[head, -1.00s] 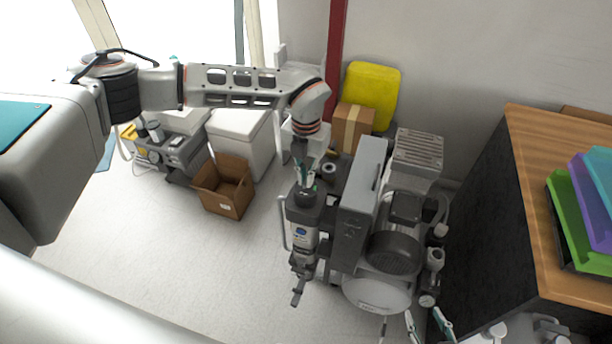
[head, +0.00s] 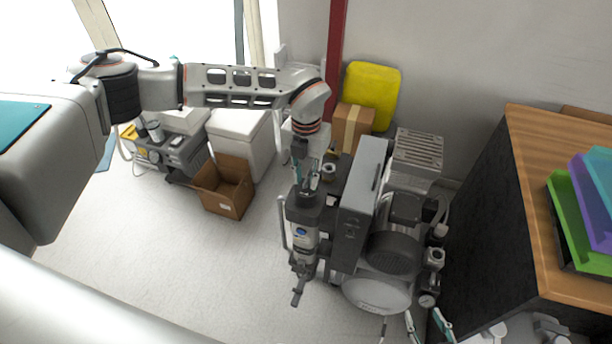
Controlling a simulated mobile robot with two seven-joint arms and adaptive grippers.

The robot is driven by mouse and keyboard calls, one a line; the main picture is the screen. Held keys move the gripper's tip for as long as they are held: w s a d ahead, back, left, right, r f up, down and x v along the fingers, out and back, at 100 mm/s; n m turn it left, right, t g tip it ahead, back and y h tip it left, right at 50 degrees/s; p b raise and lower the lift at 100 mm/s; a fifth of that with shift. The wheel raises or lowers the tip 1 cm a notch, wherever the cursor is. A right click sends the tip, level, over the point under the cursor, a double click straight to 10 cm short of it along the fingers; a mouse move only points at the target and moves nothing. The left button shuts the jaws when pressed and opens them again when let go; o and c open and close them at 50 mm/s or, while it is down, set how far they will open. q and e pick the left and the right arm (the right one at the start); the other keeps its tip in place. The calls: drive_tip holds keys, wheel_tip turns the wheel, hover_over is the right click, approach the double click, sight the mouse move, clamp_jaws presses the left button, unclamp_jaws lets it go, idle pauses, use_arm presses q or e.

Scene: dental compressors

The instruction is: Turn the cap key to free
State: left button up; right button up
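The grey compressor unit (head: 357,215) stands on the floor at the centre right of the head view. An upright cylinder (head: 303,238) with a dark round cap (head: 304,206) is on its left side. My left gripper (head: 306,184) points down at the top of this cap, with its teal-tipped fingers at or just above it. The cap key is too small and too covered by the fingers to make out, so I cannot tell whether they grip it. My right gripper (head: 427,324) is at the bottom edge, its two fingers apart with nothing seen between them.
A wooden-topped cabinet (head: 530,150) with coloured trays (head: 590,205) stands close on the right. Behind the compressor are a cardboard box (head: 351,128) and a yellow container (head: 371,95). An open brown box (head: 224,187) lies left. The floor (head: 190,255) at left front is clear.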

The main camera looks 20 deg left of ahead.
sight(306, 181)
use_arm(q)
wheel_tip(306, 181, up, 12)
idle(0.6)
